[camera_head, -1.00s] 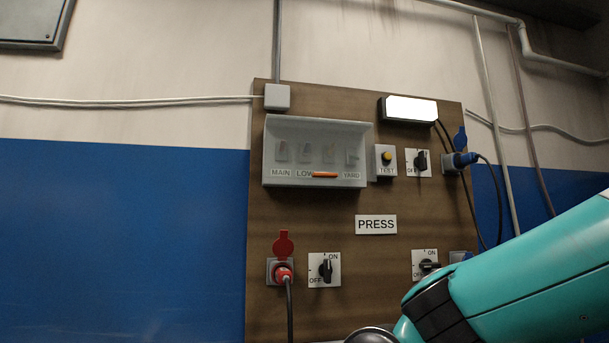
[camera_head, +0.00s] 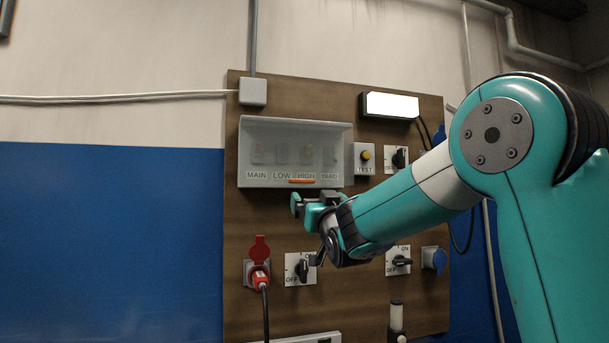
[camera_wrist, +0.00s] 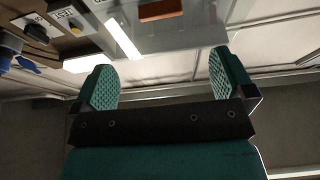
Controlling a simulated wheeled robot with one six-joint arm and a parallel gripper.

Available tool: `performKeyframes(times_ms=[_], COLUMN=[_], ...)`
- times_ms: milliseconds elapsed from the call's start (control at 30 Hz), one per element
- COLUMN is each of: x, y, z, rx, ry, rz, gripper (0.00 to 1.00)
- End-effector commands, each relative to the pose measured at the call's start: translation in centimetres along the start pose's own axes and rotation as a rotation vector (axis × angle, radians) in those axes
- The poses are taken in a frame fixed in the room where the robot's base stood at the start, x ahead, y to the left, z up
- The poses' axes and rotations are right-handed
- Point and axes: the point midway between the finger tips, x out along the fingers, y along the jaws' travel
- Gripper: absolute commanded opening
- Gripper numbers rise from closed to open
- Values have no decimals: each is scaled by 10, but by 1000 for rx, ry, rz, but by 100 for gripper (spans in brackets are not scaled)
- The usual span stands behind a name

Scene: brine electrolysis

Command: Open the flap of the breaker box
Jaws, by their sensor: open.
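The breaker box (camera_head: 244,150) is a grey box high on the brown board, with switches labelled MAIN, LOW, HIGH and YARD behind its clear flap (camera_head: 295,133). The flap looks closed. An orange handle (camera_head: 302,181) sits at its lower edge; it also shows as a reddish bar at the top of the wrist view (camera_wrist: 160,10). My gripper (camera_head: 313,200) is just below the box's lower edge, near the handle. In the wrist view my gripper (camera_wrist: 165,78) has its two green padded fingers wide apart with nothing between them, and the handle lies beyond the fingertips.
A TEST button box (camera_head: 364,157) and a rotary switch (camera_head: 397,159) stand right of the breaker box, with a lit lamp (camera_head: 391,106) above. Below are a red plug (camera_head: 260,278), more rotary switches (camera_head: 300,268) and a blue socket (camera_head: 434,259). Left of the board is bare wall.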

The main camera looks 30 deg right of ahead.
Motion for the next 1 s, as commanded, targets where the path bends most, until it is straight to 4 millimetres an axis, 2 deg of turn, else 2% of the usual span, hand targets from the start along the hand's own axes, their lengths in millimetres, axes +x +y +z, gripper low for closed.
performKeyframes(times_ms=[33,200,400,500,700,967,1000], x=[16,56,96,109,122,123,123], y=[1,1,0,0,0,0,0], z=[-6,-6,-5,-4,-1,0,0], rx=[-1,0,0,0,1,1,1], ry=[-3,-2,-3,-3,-2,-2,-2], rz=[1,1,-1,0,-1,-1,-1], gripper=[100,100,100,100,100,100,95])
